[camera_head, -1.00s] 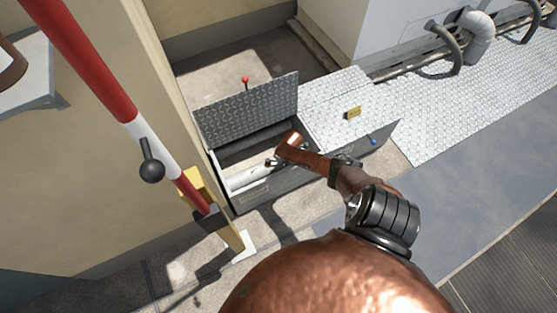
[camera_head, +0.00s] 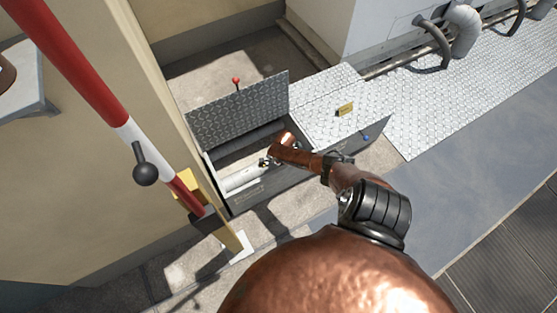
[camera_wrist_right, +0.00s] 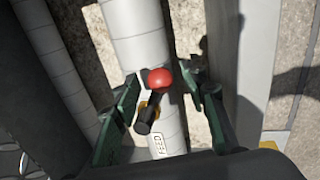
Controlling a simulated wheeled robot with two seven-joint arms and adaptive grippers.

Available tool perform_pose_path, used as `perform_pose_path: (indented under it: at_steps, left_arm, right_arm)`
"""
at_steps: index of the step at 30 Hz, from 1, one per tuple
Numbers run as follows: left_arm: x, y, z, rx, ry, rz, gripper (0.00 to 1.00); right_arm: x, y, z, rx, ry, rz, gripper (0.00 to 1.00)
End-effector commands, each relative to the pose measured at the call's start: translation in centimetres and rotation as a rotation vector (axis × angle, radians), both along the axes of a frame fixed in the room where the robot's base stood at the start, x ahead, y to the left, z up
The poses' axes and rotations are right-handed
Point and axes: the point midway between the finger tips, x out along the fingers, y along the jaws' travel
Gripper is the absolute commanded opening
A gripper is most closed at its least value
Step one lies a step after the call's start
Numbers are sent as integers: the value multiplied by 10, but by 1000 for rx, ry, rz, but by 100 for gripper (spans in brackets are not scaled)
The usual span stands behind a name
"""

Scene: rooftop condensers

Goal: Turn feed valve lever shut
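The feed valve lever (camera_wrist_right: 146,115) is a black handle with a red ball knob on a white pipe (camera_wrist_right: 135,30) in the right wrist view. A tag reading FEED (camera_wrist_right: 158,144) sits on the pipe beside it. In the head view the white pipe (camera_head: 240,179) lies in an open floor box; the lever is hard to make out there. My right gripper (camera_wrist_right: 161,86) is open, with one green finger on each side of the red knob. Visible gaps separate the fingers from the knob. In the head view my right arm hides part of the box. My left gripper is not in view.
The box's chequer-plate lid (camera_head: 238,108) stands open, with a red knob (camera_head: 236,83) at its top. A closed lid (camera_head: 318,108) with a yellow tag (camera_head: 345,109) adjoins it; a blue knob (camera_head: 365,137) is on its right. A red-and-white barrier pole (camera_head: 130,132) stands left.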

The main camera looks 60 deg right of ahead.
Motion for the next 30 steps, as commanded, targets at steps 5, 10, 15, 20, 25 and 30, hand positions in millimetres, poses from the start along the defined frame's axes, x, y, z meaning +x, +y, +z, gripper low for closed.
perform_pose_path:
  at_steps: [5,10,15,20,25,30]
  left_arm:
    - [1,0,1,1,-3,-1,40]
    - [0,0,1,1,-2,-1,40]
    - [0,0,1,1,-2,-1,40]
    - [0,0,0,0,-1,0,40]
    - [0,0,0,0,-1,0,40]
    - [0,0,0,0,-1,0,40]
  right_arm:
    - [0,-1,1,-1,0,0,40]
    - [-2,-1,9,-1,1,1,40]
    - [-6,1,28,-2,0,3,40]
    - [-10,3,53,-2,-1,2,40]
    - [-14,6,82,-1,-1,3,40]
    - [-18,9,104,-1,1,1,40]
